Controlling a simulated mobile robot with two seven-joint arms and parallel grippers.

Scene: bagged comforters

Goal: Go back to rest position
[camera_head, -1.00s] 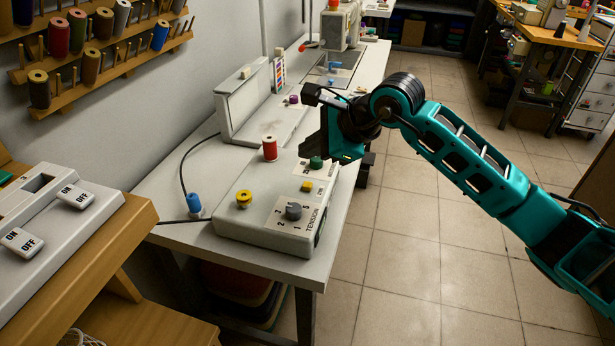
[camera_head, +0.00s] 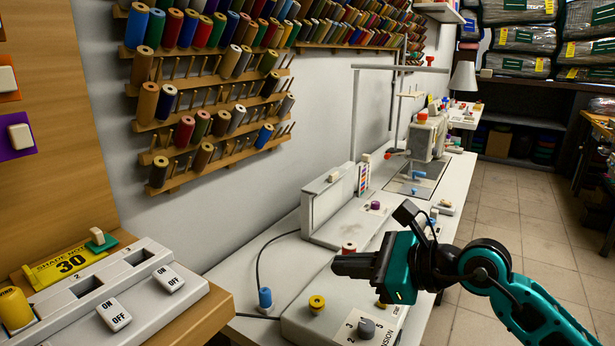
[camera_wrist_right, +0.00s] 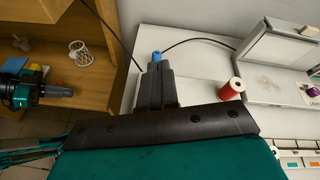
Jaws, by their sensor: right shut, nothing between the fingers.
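My right gripper (camera_head: 345,265) is shut and empty. In the head view it hangs above the white sewing table, over the grey tension box (camera_head: 300,322), pointing left. In the right wrist view its dark fingers (camera_wrist_right: 157,85) are together, with the blue plug (camera_wrist_right: 156,56) just beyond their tips and the red spool (camera_wrist_right: 231,89) to their right. In the head view the red spool (camera_head: 348,247) is partly hidden behind the gripper. My left gripper does not show in the head view.
The white table (camera_head: 245,280) holds a yellow knob (camera_head: 317,304), a grey dial (camera_head: 366,328) and a sewing machine (camera_head: 427,138) farther back. Thread racks (camera_head: 205,130) line the wall. A switch panel (camera_head: 120,300) stands at lower left. Tiled floor (camera_head: 520,225) is open at right.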

